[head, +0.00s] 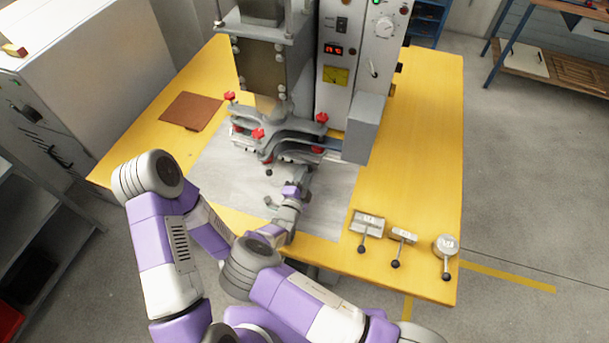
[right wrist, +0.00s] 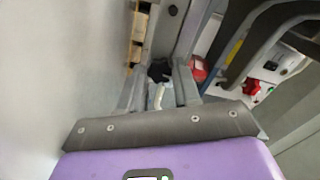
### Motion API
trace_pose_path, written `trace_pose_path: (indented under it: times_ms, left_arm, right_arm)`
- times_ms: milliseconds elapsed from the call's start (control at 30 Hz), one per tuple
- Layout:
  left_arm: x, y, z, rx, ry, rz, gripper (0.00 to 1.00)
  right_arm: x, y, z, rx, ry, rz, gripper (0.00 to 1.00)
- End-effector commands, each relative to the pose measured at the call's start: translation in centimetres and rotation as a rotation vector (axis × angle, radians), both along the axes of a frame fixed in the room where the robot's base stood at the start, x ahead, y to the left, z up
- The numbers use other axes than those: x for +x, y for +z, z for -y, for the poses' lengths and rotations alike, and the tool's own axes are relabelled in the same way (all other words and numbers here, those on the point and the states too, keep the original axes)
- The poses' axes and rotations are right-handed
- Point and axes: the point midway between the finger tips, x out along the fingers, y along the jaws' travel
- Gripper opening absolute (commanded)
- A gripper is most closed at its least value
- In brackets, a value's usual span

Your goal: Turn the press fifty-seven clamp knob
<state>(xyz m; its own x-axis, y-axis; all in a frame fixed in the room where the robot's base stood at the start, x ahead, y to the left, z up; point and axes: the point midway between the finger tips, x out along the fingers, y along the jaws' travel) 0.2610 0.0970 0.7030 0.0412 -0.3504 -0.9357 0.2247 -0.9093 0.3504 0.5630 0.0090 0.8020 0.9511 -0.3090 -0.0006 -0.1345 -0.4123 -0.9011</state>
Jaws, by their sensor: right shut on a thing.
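The grey press clamp (head: 285,128) stands on the yellow bench under the press head, with red knobs (head: 322,117) on its arms. My right gripper (head: 304,174) reaches in below the front of the clamp. In the right wrist view its two fingers (right wrist: 160,92) are closed about a black lobed knob (right wrist: 158,70), with a pale stem-like piece between them. In the head view the held knob is hidden or too small to make out. A red knob (right wrist: 198,69) shows just right of the fingers. No number is readable on the clamp. My left gripper is not in view.
The press control box (head: 358,60) stands behind, with a grey box (head: 366,128) jutting forward at its right. Several small metal pieces with black ball handles, such as a block (head: 367,224), lie at the bench's front right.

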Motion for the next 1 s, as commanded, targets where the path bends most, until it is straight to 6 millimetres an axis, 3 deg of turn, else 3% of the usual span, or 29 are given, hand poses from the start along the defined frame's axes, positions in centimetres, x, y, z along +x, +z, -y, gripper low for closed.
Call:
trace_pose_path:
  times_ms: [267, 300, 433, 767, 1000]
  left_arm:
    - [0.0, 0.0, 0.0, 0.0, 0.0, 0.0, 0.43]
    - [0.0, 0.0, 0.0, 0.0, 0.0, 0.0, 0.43]
    - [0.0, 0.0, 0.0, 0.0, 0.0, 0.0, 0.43]
    - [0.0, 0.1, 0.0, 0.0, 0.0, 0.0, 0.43]
    - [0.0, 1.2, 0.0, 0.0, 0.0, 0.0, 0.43]
  right_arm:
    - [0.1, 0.3, 0.0, 0.0, -0.001, 0.006, 0.02]
    - [0.1, 0.3, 0.0, 0.0, -0.001, 0.006, 0.38]
    - [0.1, 0.2, 0.0, 0.001, 0.0, 0.005, 0.57]
    - [0.0, 0.4, 0.0, 0.001, 0.0, 0.003, 0.57]
    - [0.1, 4.6, -0.1, 0.004, 0.0, 0.008, 0.57]
